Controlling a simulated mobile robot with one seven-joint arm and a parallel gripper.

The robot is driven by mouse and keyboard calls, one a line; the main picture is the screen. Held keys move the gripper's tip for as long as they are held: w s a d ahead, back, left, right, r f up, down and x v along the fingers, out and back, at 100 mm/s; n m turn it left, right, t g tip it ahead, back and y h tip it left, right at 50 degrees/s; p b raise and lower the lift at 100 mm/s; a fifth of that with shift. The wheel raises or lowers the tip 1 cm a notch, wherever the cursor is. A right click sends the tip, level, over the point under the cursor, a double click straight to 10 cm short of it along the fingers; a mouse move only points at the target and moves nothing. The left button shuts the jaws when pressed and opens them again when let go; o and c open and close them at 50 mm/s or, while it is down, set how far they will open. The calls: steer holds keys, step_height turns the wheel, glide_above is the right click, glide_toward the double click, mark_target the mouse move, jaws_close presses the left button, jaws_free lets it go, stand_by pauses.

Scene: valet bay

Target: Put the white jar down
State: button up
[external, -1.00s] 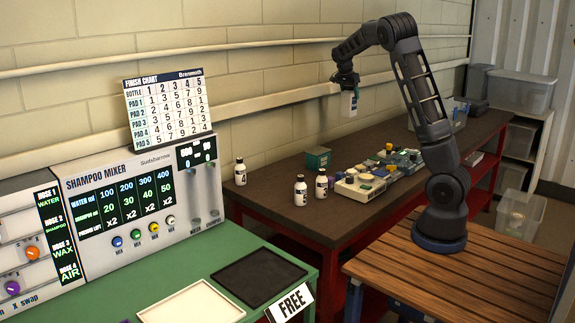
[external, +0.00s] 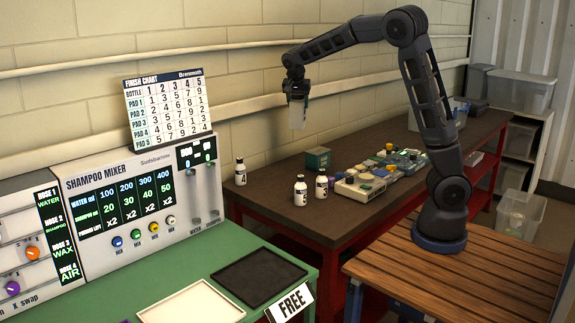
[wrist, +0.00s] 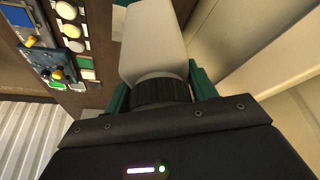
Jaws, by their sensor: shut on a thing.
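The white jar (external: 297,115) hangs below my gripper (external: 297,95), high above the dark bench in the external view. In the wrist view the jar (wrist: 155,45) shows a pale body and a black ribbed cap (wrist: 160,92). The green fingers of my gripper (wrist: 160,88) are shut around the cap, one on each side. The jar is clear of every surface. Its far end lies toward the top of the wrist view.
The dark bench (external: 340,222) carries several white bottles with black caps, one of them (external: 300,190) near its front edge, a green box (external: 318,158) and control panels (external: 360,185). A black tray (external: 260,277) and a cream tray (external: 190,303) lie on the green table (external: 225,255).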

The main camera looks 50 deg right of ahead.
steer(key=s+a+n, duration=0.3)
steer(key=a, duration=1.1)
step_height(320, 180, down, 20)
steer(key=shift+s+d+t+y, duration=0.15)
steer(key=shift+t+y, duration=0.25)
steer(key=shift+f, duration=0.2)
steer(key=o, duration=1.3)
steer(key=shift+o, duration=0.2)
steer(key=shift+r, duration=0.1)
